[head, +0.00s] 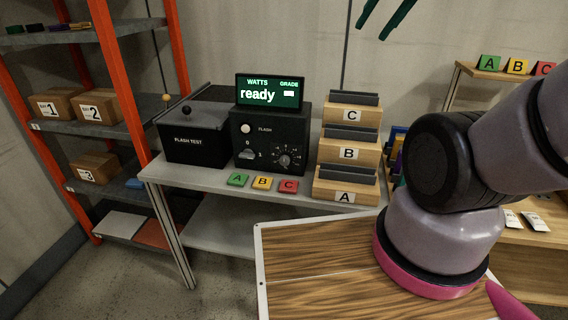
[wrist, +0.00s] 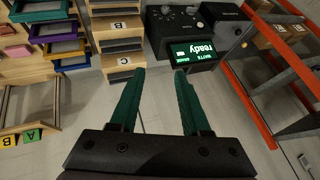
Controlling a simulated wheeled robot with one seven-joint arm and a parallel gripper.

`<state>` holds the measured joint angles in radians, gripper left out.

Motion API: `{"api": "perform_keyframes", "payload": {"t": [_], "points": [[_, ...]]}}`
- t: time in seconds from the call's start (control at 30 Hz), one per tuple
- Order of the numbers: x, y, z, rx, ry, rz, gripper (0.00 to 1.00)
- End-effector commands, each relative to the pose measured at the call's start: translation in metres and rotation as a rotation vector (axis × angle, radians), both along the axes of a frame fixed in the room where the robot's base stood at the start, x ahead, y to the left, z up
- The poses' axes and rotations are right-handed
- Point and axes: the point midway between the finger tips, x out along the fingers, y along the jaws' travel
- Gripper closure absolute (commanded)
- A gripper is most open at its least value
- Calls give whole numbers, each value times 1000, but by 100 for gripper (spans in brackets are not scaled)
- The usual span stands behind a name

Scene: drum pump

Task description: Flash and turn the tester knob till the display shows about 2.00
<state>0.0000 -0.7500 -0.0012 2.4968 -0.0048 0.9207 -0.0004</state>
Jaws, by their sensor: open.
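The tester (head: 270,135) is a black box on the grey bench in the head view. Its display (head: 270,92) reads "WATTS", "GRADE" and "ready", with no number. Below it are a white FLASH button (head: 245,129), a 0/1 switch (head: 247,154) and a round dial knob (head: 285,160) with scale marks. A black FLASH TEST box (head: 195,133) stands left of it. My gripper (head: 388,20) shows only its green fingertips at the top of the head view, above and right of the tester. In the wrist view my gripper (wrist: 157,80) is open and empty, apart from the upside-down display (wrist: 195,50).
Wooden stands C, B and A (head: 346,185) rise right of the tester. Green, yellow and red tags (head: 262,183) lie before it. An orange-post shelf (head: 100,60) stands left. My arm crosses the right side, above a wood-grained board (head: 310,255). The air above the tester is clear.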

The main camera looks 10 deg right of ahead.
Motion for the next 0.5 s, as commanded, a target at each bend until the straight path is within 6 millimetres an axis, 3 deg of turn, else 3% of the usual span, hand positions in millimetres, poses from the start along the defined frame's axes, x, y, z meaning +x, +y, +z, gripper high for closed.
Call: {"api": "perform_keyframes", "payload": {"t": [0.03,0.1,0.5], "points": [[0,0,0,0,0,0,76],[0,0,0,0,0,0,100],[0,0,0,0,0,0,100]]}}
